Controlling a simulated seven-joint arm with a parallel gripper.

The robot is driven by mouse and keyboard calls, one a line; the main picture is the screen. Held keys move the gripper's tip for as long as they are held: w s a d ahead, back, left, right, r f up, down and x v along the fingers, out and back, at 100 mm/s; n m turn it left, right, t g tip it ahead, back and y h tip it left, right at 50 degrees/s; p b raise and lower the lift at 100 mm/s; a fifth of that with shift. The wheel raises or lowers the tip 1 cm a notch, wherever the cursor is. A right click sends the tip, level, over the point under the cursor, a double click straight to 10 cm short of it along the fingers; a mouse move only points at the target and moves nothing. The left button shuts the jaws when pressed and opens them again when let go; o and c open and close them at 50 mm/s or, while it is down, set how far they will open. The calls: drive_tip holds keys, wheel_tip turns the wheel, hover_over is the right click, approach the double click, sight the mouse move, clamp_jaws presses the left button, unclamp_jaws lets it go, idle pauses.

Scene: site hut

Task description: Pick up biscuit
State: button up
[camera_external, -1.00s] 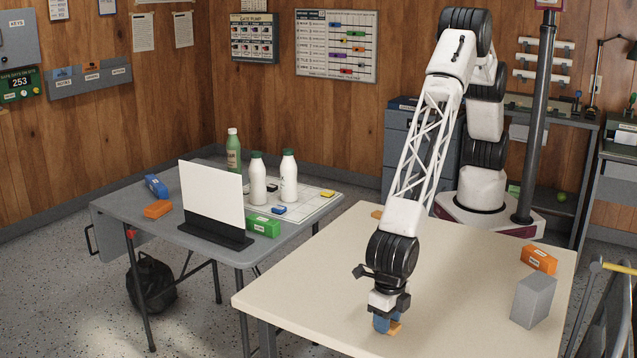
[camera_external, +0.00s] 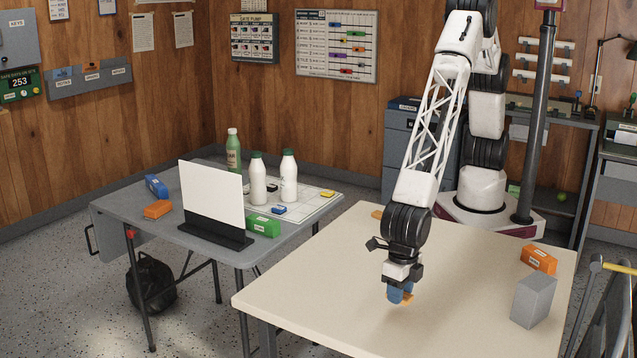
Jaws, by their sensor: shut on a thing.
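My gripper (camera_external: 398,290) points down above the cream table (camera_external: 310,290), near its middle. It is shut on a small orange-tan piece (camera_external: 408,298), which looks like the biscuit. A blue part (camera_external: 395,295) shows beside that piece at the fingertips. I cannot tell whether the blue part is a finger pad or something held. The held piece is clear of the tabletop and mostly hidden by the gripper.
On the cream table, a grey block (camera_external: 533,301) and an orange box (camera_external: 538,260) stand at the right. A small orange thing (camera_external: 377,214) lies at the back edge. The grey table (camera_external: 150,222) at left holds bottles, boxes and a white panel. The cream table's front left is clear.

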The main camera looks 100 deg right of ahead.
drive_tip(key=s+d, duration=0.6)
drive_tip(key=shift+s+d+r, duration=0.3)
drive_tip(key=shift+d+r, duration=0.05)
drive_tip(key=shift+r, duration=0.05)
